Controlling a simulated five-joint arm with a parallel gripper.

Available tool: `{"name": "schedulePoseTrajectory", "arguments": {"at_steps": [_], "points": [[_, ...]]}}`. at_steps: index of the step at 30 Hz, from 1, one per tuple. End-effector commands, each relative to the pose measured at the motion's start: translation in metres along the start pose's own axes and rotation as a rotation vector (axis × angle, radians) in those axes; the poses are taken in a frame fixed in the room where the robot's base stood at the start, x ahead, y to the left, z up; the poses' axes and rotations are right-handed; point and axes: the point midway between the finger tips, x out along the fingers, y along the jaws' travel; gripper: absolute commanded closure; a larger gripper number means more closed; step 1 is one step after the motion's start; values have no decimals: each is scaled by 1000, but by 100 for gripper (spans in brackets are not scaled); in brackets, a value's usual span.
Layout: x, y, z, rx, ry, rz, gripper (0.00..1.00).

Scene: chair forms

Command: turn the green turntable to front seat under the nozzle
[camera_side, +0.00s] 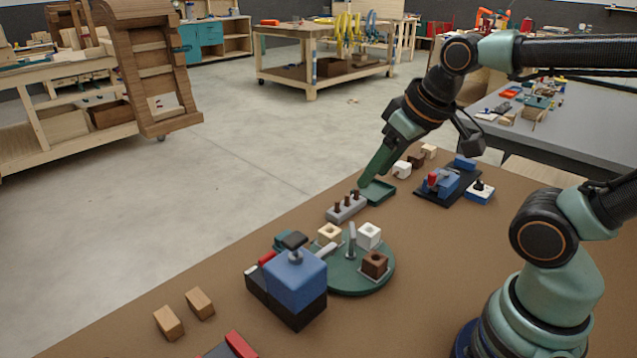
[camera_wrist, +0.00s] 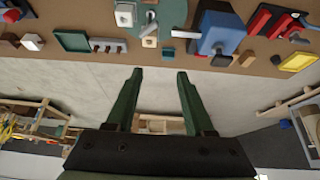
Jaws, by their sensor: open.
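The round green turntable (camera_side: 345,278) lies on the brown table. It carries a white block (camera_side: 369,235), a brown block (camera_side: 374,264) and a beige block (camera_side: 329,233), each with a square hole on top. A grey upright post (camera_side: 351,242) stands near its middle. The turntable is cut off at the top of the wrist view (camera_wrist: 171,13). My gripper (camera_side: 366,182) is open and empty beyond the turntable; its fingers are spread in the wrist view (camera_wrist: 160,75).
A grey holder with dark pegs (camera_side: 346,208) and a green tray (camera_side: 377,193) lie near my gripper. Several small blocks and another blue-and-black unit (camera_side: 446,185) sit farther right.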

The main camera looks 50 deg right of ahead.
Motion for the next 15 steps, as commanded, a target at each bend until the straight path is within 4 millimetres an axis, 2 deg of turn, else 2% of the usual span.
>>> {"name": "schedulePoseTrajectory", "arguments": {"at_steps": [5,15], "points": [[5,4,-6,98,-68,9,55],[41,20,-30,534,-337,104,55]]}}
